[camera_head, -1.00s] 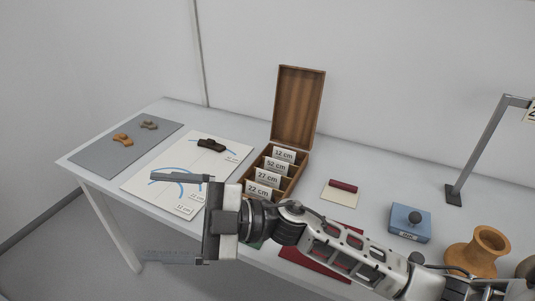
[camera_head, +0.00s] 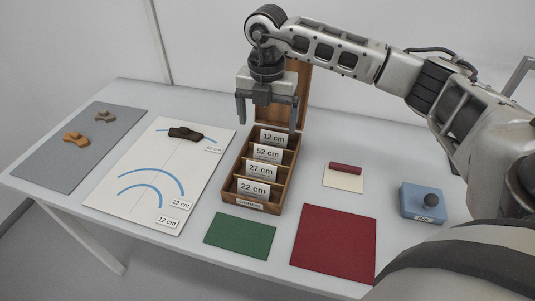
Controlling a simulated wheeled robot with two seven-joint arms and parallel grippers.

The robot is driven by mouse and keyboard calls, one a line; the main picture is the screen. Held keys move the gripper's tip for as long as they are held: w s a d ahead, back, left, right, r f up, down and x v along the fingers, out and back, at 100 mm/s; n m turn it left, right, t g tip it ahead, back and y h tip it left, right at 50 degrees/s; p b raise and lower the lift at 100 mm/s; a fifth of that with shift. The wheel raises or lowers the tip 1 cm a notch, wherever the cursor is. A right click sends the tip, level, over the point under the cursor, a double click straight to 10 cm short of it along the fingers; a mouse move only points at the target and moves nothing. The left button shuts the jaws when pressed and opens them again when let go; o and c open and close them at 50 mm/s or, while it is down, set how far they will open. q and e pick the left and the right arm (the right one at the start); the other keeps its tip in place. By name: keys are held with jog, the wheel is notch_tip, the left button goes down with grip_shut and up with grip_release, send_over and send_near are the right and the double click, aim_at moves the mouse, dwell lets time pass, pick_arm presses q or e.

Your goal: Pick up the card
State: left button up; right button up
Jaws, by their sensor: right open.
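A wooden box (camera_head: 231,178) with its lid raised holds upright white cards in a row of compartments. From back to front they are the 12 cm card (camera_head: 273,138), the 52 cm card (camera_head: 267,153), the 27 cm card (camera_head: 262,171) and the 22 cm card (camera_head: 253,188). My right gripper (camera_head: 267,112) points down over the back part of the box, its two fingers apart and nothing between them. It appears above and behind the 12 cm card, and covers part of the lid. My left gripper is not in view.
Left of the box lies a white sheet (camera_head: 137,165) with blue arcs and a dark sherd (camera_head: 185,133). A grey mat (camera_head: 67,145) bears two sherds. A green mat (camera_head: 240,235) and a red mat (camera_head: 334,243) lie in front. A blue block (camera_head: 421,203) stands right.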

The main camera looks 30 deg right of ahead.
send_over(268, 148)
jog(key=f, duration=0.4)
jog(key=shift+s+a+f, duration=0.1)
jog(key=shift+a+f, duration=0.2)
jog(key=shift+f, duration=0.05)
jog(key=shift+w+d+f, duration=0.1)
jog(key=shift+d+f, duration=0.1)
jog(key=shift+f, duration=1.15)
jog(key=shift+w+d+f, duration=0.1)
jog(key=shift+d+f, duration=0.1)
jog(key=shift+f, duration=1.1)
jog(key=c, duration=1.1)
